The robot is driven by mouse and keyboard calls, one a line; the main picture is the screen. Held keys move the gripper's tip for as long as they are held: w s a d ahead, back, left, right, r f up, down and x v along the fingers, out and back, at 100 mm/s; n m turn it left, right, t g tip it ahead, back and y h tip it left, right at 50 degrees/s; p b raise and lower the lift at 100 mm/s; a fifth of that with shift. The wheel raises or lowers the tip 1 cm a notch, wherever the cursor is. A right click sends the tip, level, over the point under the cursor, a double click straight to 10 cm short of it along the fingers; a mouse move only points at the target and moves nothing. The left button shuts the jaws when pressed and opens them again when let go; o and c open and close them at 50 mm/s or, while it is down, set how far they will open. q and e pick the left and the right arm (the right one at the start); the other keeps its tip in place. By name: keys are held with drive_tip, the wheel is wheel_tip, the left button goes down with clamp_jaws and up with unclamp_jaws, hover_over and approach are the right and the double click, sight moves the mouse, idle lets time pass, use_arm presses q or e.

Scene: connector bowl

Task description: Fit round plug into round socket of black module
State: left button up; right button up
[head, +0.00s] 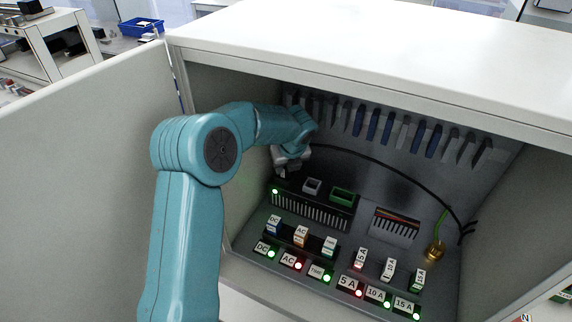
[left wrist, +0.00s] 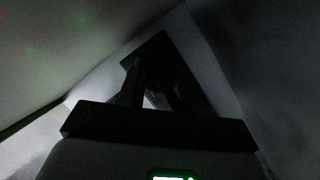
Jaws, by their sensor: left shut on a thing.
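My left gripper (head: 291,160) is inside the cabinet, shut, just above the back left end of the black module (head: 312,207). A black cable (head: 380,163) arcs from the cabinet's right side to this gripper. The round plug at its end is in the jaws, mostly hidden by the fingers and shadow. The module has a grey rectangular socket (head: 312,186), a green socket (head: 342,195) and a lit green lamp (head: 275,191). The round socket is too dark to make out. In the left wrist view the fingers (left wrist: 150,95) are dark silhouettes. My right gripper is not in view.
The cabinet's open door (head: 90,190) stands left of my arm. Labelled blocks and switches with lamps (head: 291,262) fill the front. A brass fitting (head: 434,250) with a green-yellow wire is at right. Blue and grey strips (head: 372,127) line the back wall.

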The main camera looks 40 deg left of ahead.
use_arm(q)
drive_tip(key=shift+s+f, duration=0.1)
drive_tip(key=o, duration=1)
drive_tip(key=shift+o, duration=0.2)
drive_tip(key=v, duration=1.2)
drive_tip(key=shift+r, duration=0.2)
